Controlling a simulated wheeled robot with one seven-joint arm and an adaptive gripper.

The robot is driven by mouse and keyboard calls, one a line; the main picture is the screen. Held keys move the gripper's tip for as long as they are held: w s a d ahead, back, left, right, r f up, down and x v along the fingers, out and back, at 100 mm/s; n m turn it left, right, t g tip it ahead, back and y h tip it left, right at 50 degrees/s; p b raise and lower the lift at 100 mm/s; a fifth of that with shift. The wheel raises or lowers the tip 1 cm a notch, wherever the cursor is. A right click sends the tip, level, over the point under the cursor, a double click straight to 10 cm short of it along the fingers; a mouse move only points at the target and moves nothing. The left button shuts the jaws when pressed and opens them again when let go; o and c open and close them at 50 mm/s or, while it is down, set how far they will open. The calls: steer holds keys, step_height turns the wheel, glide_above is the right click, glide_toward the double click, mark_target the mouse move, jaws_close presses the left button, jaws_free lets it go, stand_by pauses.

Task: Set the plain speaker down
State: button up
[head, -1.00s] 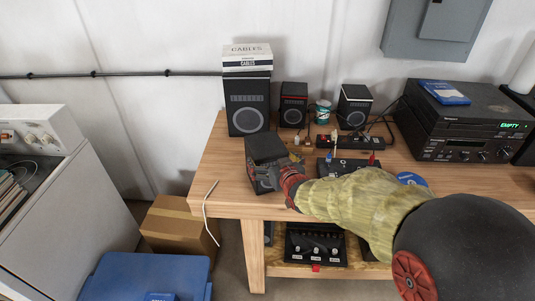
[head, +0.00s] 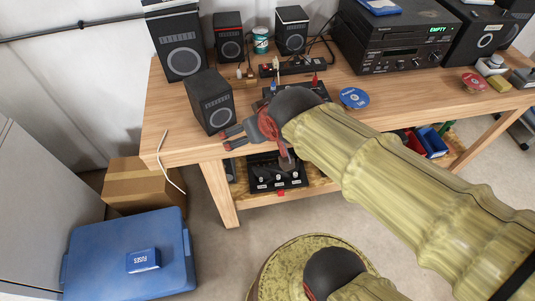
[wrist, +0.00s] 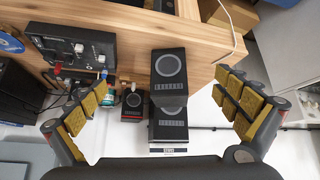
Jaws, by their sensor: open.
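The plain speaker (head: 211,103) is a dark box with a round grey cone and no coloured stripe or pale top. It stands upright on the wooden workbench (head: 165,112), near the front left corner. In the wrist view the plain speaker (wrist: 168,75) shows in the middle, between the spread fingers and apart from them. My gripper (head: 233,137) is open and empty, just right of and in front of the speaker, at the bench's front edge. In the wrist view my gripper (wrist: 162,105) has its yellow pads wide apart.
A taller speaker (head: 182,55), a red-striped speaker (head: 229,45) and a white-topped speaker (head: 291,35) stand behind. A black mixer, a disc (head: 354,98) and a receiver (head: 398,40) lie to the right. A white cable (head: 161,155) hangs over the front edge. A blue bin (head: 125,250) stands below.

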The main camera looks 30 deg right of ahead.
steer(key=s+a+g, duration=0.1)
steer(key=s+g, duration=0.1)
steer(key=s, duration=0.8)
steer(key=shift+a+r+y, duration=0.25)
steer(key=shift+r+y, duration=0.05)
